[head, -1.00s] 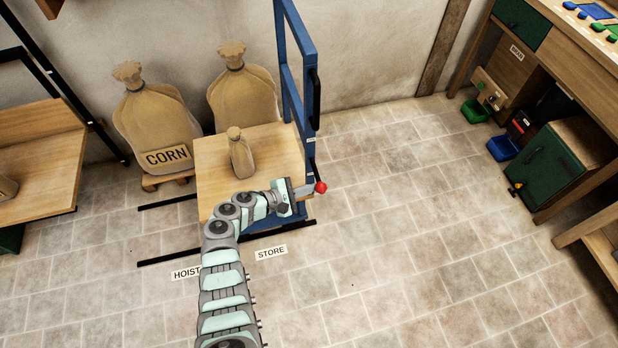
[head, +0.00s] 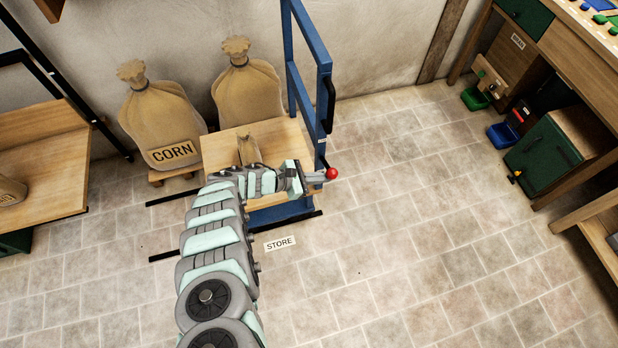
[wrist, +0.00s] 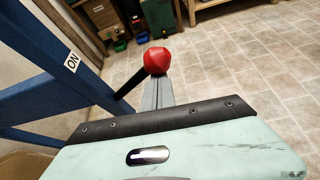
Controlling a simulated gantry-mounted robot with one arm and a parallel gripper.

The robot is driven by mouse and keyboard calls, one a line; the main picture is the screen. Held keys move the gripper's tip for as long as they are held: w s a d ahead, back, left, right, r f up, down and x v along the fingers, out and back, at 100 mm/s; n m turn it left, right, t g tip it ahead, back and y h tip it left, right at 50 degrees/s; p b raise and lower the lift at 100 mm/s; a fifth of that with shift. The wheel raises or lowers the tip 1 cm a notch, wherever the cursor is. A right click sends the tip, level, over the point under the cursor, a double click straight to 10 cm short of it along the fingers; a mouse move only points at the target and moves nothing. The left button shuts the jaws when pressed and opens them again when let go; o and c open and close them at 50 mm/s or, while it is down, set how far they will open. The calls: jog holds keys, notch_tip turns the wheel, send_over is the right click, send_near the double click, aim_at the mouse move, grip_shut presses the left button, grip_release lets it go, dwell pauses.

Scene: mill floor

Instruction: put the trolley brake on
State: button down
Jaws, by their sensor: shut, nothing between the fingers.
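The trolley has a blue upright frame (head: 324,95) and a wooden deck (head: 290,138), and stands by the back wall. Its brake lever has a red round knob (head: 332,173), just right of the post. In the wrist view the knob (wrist: 155,60) tops a black lever (wrist: 129,83) slanting from the blue frame. An ON label (wrist: 72,62) is on the frame, left of the lever. My gripper (head: 318,177) is shut and empty, its tip close against the knob. I cannot tell whether they touch. In the wrist view the closed fingers (wrist: 164,92) point at the knob.
A small sack (head: 249,149) on the deck is partly behind my arm. Large sacks, one marked CORN (head: 172,153), stand behind the trolley. A STORE label (head: 280,243) lies on the floor in front. Benches flank the room; the floor at right (head: 430,240) is clear.

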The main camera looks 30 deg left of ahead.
jog(key=shift+r, duration=0.25)
dwell(0.4)
notch_tip(320, 180, down, 5)
jog(key=b, duration=0.5)
jog(key=v, duration=1)
jog(key=shift+a+r, duration=0.3)
jog(key=shift+r, duration=0.1)
jog(key=shift+s, duration=0.1)
